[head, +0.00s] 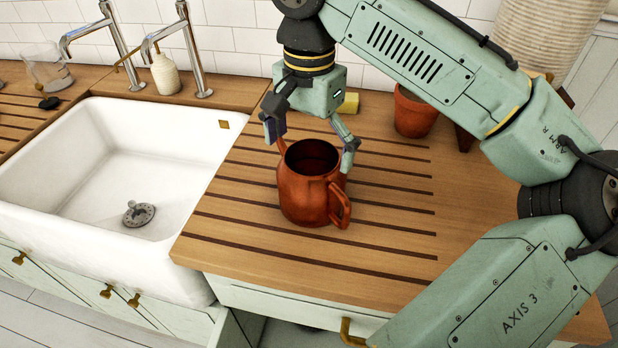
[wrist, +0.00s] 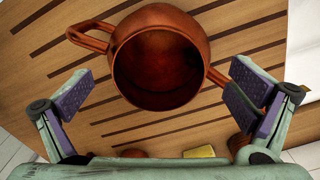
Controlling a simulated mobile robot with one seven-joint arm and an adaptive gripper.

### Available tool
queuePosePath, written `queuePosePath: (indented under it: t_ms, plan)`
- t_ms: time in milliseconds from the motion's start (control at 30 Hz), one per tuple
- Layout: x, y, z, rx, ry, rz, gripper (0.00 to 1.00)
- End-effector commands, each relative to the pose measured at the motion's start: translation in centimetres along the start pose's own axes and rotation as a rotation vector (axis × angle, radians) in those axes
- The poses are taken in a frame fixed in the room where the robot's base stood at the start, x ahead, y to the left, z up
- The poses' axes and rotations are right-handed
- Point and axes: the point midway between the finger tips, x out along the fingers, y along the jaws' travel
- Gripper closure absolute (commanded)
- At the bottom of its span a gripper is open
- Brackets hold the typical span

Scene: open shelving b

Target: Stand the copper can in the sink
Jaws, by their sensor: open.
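The copper can (head: 306,190) stands upright on the grooved wooden drainboard, right of the sink. Its handle points toward the front right in the head view. My gripper (head: 311,146) is open above it, with one finger on either side of the rim. In the wrist view, the can (wrist: 160,60) shows its open, empty-looking mouth between and ahead of the spread fingers (wrist: 157,102). I cannot tell whether either finger touches it. The white sink (head: 70,165) is at the left, and its basin is empty apart from the drain fitting.
Two chrome taps (head: 190,50) rise behind the sink, with a cream bottle (head: 165,74) between them and a clear glass (head: 47,68) at the left. A terracotta pot (head: 414,112) and a yellow block (head: 349,103) stand behind the can. Bare drainboard (head: 390,215) lies to the can's right.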

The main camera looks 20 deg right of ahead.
Motion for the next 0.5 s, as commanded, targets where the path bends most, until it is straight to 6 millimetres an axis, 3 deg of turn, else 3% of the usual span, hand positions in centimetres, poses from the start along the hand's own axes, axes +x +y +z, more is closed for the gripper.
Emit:
queuePosePath:
  t_ms: [267, 500]
  plan:
    - [2.1, 0.1, -0.2, 0.000, 0.001, 0.000, 0.00]
    - [5.5, 0.3, -0.7, 0.000, 0.002, 0.001, 0.00]
